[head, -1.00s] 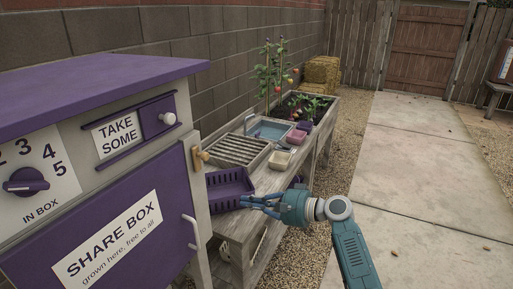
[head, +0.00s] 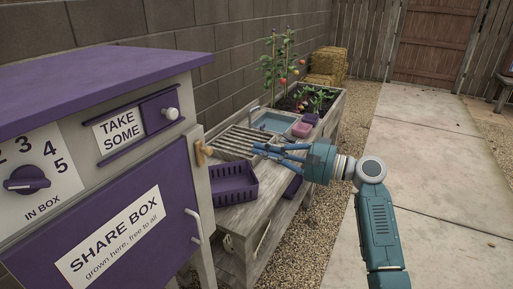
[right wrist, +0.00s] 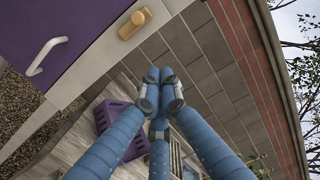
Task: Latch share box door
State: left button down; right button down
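The share box (head: 140,107) stands at the left in the head view. Its purple door (head: 150,245) has a white label and a white handle (head: 195,226), and looks closed in its frame. A wooden latch (head: 203,152) sits on the pale frame beside the door's upper right corner. In the right wrist view the latch (right wrist: 134,23) lies along the frame, apart from the door panel. My right gripper (head: 262,152) is right of the latch and not touching it. Its blue fingers (right wrist: 161,95) are drawn together with nothing visible between them. My left gripper is not in view.
A purple basket (head: 233,186) stands on the wooden bench below my right gripper. Behind are a slatted rack (head: 240,141), a basin (head: 272,122) and a planted bed. A block wall (head: 228,60) runs along the back. Paving on the right is clear.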

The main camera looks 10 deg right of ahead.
jog(key=w+a+p, duration=0.1)
jog(key=a+p, duration=0.4)
jog(key=a, duration=0.4)
jog(key=shift+a+r, duration=0.3)
jog(key=shift+r, duration=0.05)
jog(key=shift+w, duration=0.15)
jog(key=shift+n+b, duration=0.4)
jog(key=shift+s+a+r+n+b, duration=0.1)
jog(key=shift+s+n+b, duration=0.2)
jog(key=shift+b, duration=0.15)
